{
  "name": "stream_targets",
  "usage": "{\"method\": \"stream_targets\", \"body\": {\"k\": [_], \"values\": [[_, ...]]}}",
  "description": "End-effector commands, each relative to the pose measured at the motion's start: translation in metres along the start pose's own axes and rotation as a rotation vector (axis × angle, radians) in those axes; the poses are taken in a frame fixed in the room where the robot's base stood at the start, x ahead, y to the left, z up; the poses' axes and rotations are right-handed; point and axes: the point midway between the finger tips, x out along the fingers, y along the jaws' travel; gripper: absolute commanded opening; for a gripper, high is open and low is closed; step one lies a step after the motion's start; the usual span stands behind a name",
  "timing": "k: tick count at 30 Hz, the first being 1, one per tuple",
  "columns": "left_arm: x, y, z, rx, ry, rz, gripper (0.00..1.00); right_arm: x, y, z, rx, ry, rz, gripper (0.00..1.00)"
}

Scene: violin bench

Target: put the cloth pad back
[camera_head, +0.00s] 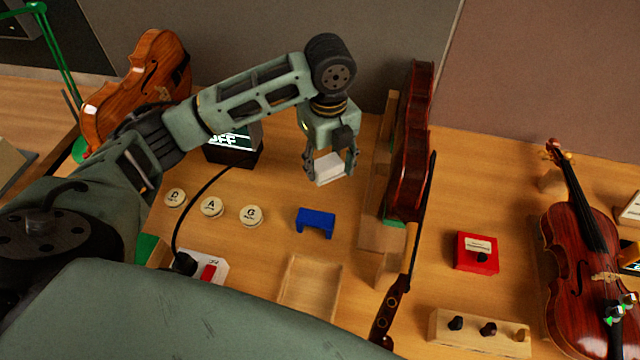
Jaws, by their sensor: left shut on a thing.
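My left gripper (331,163) reaches in from the left, points down and is shut on a small white pad, which looks like the cloth pad (329,171). The pad is between the two fingers, above the bench behind the blue block. Whether its underside touches the bench is hard to tell. My right gripper is not in view.
A blue block (315,222) and a shallow wooden tray (308,288) are in front of the gripper. A violin on its side (411,140) stands close to the right. Round tins marked D, A and G (211,207) are left. A red box (476,253) is further right.

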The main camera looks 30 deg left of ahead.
Motion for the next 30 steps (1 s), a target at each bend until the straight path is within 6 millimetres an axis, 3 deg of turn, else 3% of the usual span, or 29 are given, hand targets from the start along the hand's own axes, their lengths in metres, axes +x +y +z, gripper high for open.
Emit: {"method": "stream_targets", "body": {"k": [9,15,20,30], "values": [[0.015,-0.01,0.033,0.694,0.003,-0.003,0.3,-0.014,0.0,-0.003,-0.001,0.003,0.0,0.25],[0.024,-0.012,0.046,1.001,0.003,-0.006,0.3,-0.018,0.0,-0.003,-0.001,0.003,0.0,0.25],[0.029,-0.012,0.051,1.111,0.003,-0.007,0.3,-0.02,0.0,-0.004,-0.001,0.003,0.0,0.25],[0.083,-0.012,0.051,1.131,0.005,-0.007,0.3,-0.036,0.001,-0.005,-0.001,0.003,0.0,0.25]]}}
